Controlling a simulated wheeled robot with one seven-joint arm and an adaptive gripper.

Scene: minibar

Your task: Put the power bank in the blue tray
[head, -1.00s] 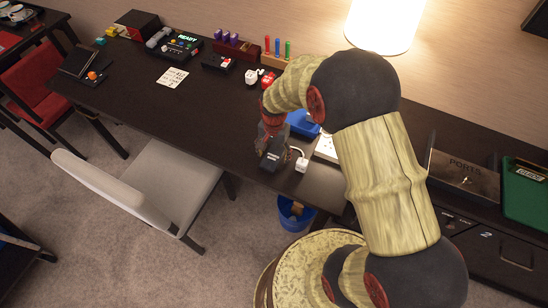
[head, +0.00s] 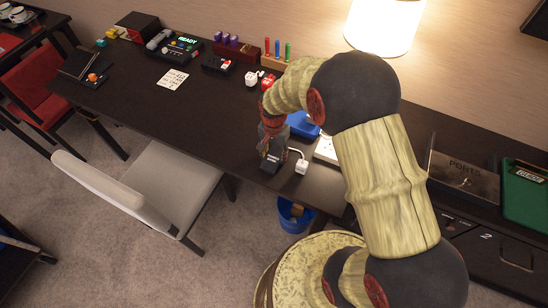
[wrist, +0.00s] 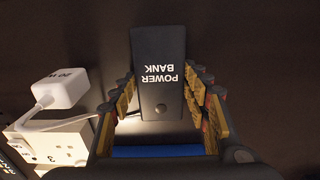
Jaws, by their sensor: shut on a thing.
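The power bank (wrist: 160,62) is a dark block with white lettering and a round button. It lies between the two fingers of my gripper (wrist: 162,104) in the wrist view, and the gripper is shut on its near end. In the head view the power bank (head: 270,163) is below my gripper (head: 272,148) at the desk's front edge; I cannot tell whether it still touches the desk. The blue tray (head: 303,124) is just behind and right of the gripper, partly hidden by my arm. A blue strip (wrist: 155,151) shows at the bottom of the wrist view.
A white charger plug with a cable (head: 302,166) lies right of the power bank, next to a white power strip (head: 326,149). A red and a white cube stand behind. A blue bin (head: 296,215) is on the floor below.

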